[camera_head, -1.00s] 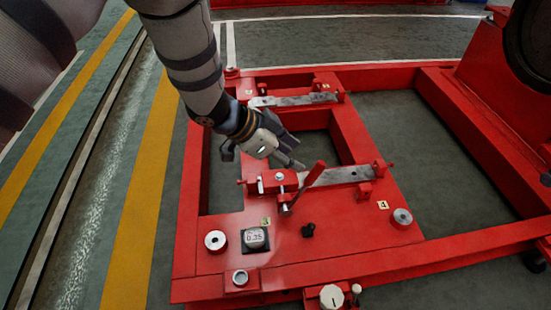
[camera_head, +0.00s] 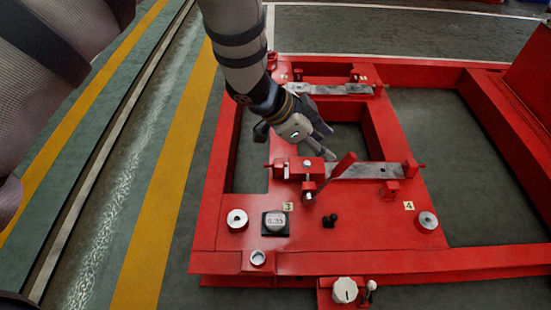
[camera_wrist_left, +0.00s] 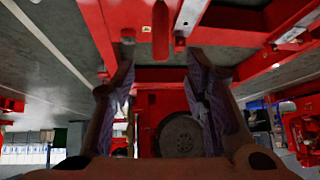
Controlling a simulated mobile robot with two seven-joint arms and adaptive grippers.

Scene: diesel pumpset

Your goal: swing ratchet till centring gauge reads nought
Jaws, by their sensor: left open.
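The ratchet handle (camera_head: 343,164) is a red lever that leans up and to the right from a grey head, beside a red clamp block on the frame. The centring gauge (camera_head: 275,221) is a small square dial with a white display that seems to read 0.35. My left gripper (camera_head: 322,143) is open above and just behind the ratchet handle, apart from it as far as I can tell. In the left wrist view, the two fingers of the gripper (camera_wrist_left: 160,55) are spread wide, and a dark red handle (camera_wrist_left: 160,30) shows beyond and between the tips. My right gripper is out of view.
The red base frame (camera_head: 300,268) fills the middle, with a grey bar (camera_head: 367,171) beside the ratchet. Round silver bosses (camera_head: 428,221), a small black fitting (camera_head: 330,220) and a white knob (camera_head: 344,289) stand nearby. Open floor lies on the left.

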